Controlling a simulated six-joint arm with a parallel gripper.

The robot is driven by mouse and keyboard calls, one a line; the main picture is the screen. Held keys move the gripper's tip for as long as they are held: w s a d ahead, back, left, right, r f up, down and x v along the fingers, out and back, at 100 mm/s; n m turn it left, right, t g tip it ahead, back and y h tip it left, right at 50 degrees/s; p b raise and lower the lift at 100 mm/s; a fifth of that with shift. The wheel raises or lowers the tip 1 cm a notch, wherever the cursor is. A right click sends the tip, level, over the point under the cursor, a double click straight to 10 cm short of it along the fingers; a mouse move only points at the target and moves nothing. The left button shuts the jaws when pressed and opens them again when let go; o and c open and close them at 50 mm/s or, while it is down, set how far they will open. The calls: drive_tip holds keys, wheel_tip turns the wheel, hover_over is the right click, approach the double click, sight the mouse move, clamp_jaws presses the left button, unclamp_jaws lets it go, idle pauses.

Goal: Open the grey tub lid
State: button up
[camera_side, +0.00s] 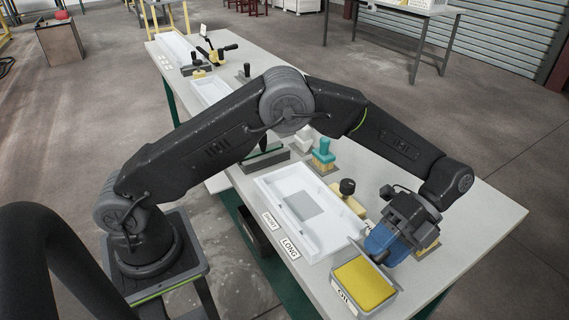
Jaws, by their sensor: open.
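The grey tub (378,304) stands at the front right of the bench, with a label on its front that seems to read OIL. A yellow pad (364,282) shows inside it, uncovered. A thin grey panel that looks like the tub's lid (376,265) stands raised along the tub's back edge, partly hidden. My gripper (386,245) is just behind this panel, pointing down, with its jaws open. A blue part shows at its end. I cannot tell whether the gripper touches the panel.
A white tray (325,240) with SHORT and LONG labels lies left of the tub. A black knob (347,187) on a yellow block and a teal-handled tool (323,150) stand behind. The bench's right end (480,215) is clear.

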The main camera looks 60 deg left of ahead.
sight(371, 259)
drive_tip(key=shift+s+t, duration=0.7)
drive_tip(key=shift+t, duration=0.2)
drive_tip(key=s+t, duration=0.1)
drive_tip(key=s+f+t, duration=0.1)
drive_tip(key=t, duration=0.1)
drive_tip(key=shift+f, duration=0.15)
drive_tip(key=s+f+t, duration=0.1)
drive_tip(key=t, duration=0.2)
drive_tip(key=shift+s+f, duration=0.15)
drive_tip(key=shift+s+f+t, duration=0.45)
drive_tip(key=shift+f+t, duration=0.25)
drive_tip(key=shift+t, duration=0.5)
wheel_tip(371, 259, up, 14)
drive_tip(key=s+a+r+n+t, duration=0.2)
drive_tip(key=s+a+n, duration=0.3)
drive_tip(key=a+n, duration=0.5)
drive_tip(key=s+a+r+n+t, duration=0.3)
drive_tip(key=s+a+n+t, duration=0.1)
drive_tip(key=a+n, duration=0.6)
drive_tip(key=shift+s+a+n, duration=0.3)
drive_tip(key=shift+s+a, duration=0.1)
drive_tip(key=shift+s, duration=0.25)
